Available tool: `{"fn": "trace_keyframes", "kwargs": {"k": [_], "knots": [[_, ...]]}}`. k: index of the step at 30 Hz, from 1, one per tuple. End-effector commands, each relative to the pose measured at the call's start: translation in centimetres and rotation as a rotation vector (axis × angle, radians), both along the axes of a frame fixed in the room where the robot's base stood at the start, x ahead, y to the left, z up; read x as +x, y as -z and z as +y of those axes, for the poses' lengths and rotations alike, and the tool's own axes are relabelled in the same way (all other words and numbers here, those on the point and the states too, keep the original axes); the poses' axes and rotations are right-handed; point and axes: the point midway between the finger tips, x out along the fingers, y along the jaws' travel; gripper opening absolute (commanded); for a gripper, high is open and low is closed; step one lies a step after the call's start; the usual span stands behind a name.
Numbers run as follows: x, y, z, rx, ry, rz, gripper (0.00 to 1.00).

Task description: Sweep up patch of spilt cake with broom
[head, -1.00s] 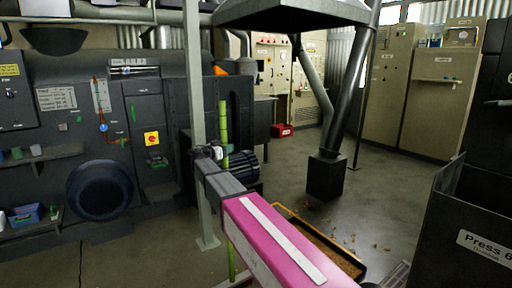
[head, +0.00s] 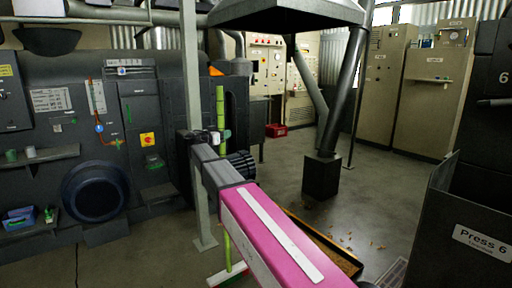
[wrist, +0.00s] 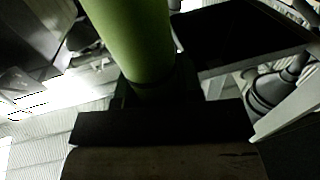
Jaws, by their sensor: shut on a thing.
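The broom is a green pole (head: 220,108) standing near upright, with a green and white head (head: 228,274) low at the floor behind my pink arm. Its green handle also fills the top of the wrist view (wrist: 130,40). My gripper (head: 216,136) is shut on the handle at the end of my outstretched arm. Small orange-brown crumbs of spilt cake (head: 350,240) lie scattered on the floor. They lie just right of a yellow-edged tray (head: 352,266) with brown matter in it, partly hidden by my arm. The broom head is left of the tray, apart from the crumbs.
A dark press (head: 95,190) stands at left and a pale upright post (head: 192,100) is close to my gripper. A black pillar foot (head: 320,176) stands behind the crumbs. A dark bin marked Press 6 (head: 470,220) is at right. Open floor (head: 385,195) lies between.

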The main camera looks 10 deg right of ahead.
Motion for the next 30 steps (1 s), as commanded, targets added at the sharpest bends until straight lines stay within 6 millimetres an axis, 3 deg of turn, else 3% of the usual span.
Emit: {"fn": "trace_keyframes", "kwargs": {"k": [6,20,30], "knots": [[0.1,-1.2,-0.4,-0.001,0.0,0.0,0.06],[0.1,-1.3,-0.6,-0.001,-0.003,0.0,0.06],[0.4,2.3,-4.1,-0.002,-0.221,0.003,0.06]]}}
